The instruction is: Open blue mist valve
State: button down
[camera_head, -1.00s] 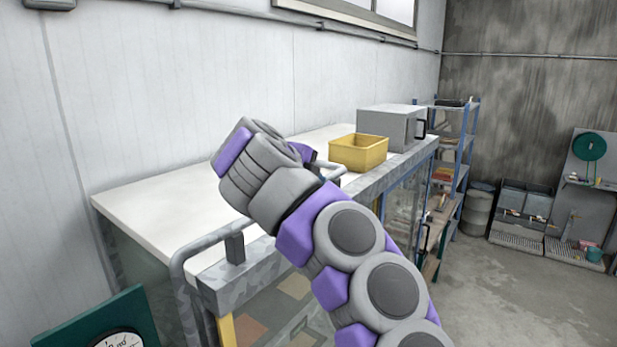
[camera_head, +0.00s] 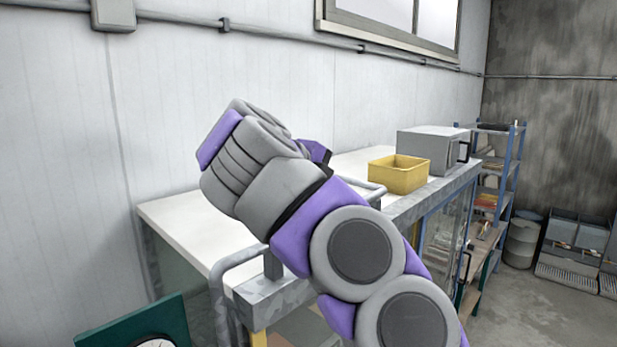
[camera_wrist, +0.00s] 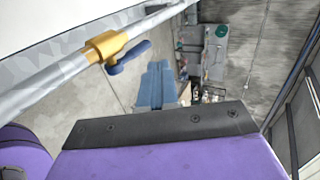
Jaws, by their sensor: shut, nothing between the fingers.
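In the wrist view, a brass valve body (camera_wrist: 107,46) sits around a pale grey pipe at the upper left. Its dark blue lever handle (camera_wrist: 130,58) points to the right and slightly up in the picture. My gripper (camera_wrist: 158,66) shows its two blue-grey fingers side by side, shut and empty. In this view the fingers are to the right of the blue handle and apart from it. The valve cannot be made out in the head view, where my arm covers the middle and the fingers are hidden.
A white-topped bench (camera_head: 185,215) with a grey rail runs along the wall. A yellow bin (camera_head: 399,174) and a grey box-shaped appliance (camera_head: 425,150) stand on it. A blue-framed shelf (camera_head: 500,165) is beyond. A green-framed gauge board (camera_head: 140,322) is at lower left. Open floor lies right.

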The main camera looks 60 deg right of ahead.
jog(key=b+v, duration=0.1)
jog(key=v, duration=0.7)
jog(key=shift+f, duration=0.15)
jog(key=shift+a, duration=0.15)
